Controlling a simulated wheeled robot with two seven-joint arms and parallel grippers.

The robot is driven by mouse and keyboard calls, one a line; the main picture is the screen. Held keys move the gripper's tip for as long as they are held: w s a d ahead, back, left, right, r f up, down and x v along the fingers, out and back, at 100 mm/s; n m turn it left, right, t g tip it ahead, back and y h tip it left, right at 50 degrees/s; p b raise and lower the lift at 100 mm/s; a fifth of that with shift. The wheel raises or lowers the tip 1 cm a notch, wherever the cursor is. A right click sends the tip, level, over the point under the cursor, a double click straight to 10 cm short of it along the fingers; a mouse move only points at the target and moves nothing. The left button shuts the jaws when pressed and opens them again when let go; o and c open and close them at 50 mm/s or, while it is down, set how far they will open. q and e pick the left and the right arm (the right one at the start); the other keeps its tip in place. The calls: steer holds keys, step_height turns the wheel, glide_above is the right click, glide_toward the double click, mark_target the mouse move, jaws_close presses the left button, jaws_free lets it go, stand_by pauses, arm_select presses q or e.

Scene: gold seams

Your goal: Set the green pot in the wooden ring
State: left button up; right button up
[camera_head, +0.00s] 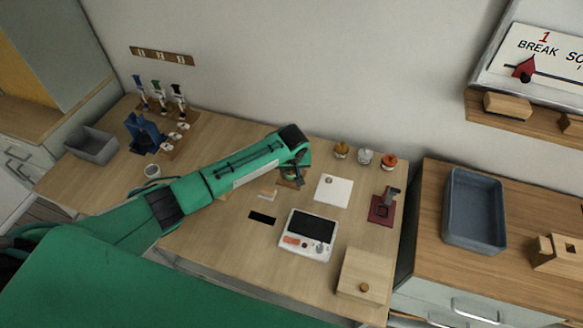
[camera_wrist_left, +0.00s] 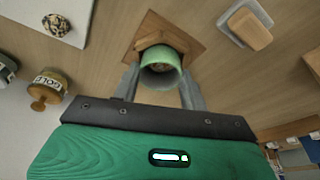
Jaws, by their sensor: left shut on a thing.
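The green pot (camera_wrist_left: 160,72) is between the two fingers of my left gripper (camera_wrist_left: 160,92), which is shut on it. The pot shows its open rim and dark inside towards the wrist camera. The wooden ring (camera_wrist_left: 167,36), on a square wooden base (camera_wrist_left: 197,47), is directly behind the pot in the wrist view. The pot overlaps the ring's near side there; I cannot tell whether it is seated or just above. In the head view my left gripper (camera_head: 292,177) is over the middle of the table, and the arm hides most of the pot and ring. My right gripper is not in view.
A white pad (camera_head: 334,190) lies right of the gripper, with several small jars (camera_head: 364,157) behind. A small light block (camera_head: 267,194) is close on the left. A scale (camera_head: 308,236) and a wooden box (camera_head: 363,275) stand in front. A maroon stand (camera_head: 383,208) is farther right.

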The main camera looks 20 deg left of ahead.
arm_select(q)
steer(key=shift+f, duration=0.25)
stand_by(0.5)
steer(key=o, duration=1)
steer(key=shift+o, duration=0.2)
steer(key=shift+s+r+p, duration=0.15)
steer(key=shift+r+p, duration=0.35)
steer(key=shift+p, duration=0.3)
steer(key=shift+p+v, duration=2.05)
steer(key=shift+p, duration=0.45)
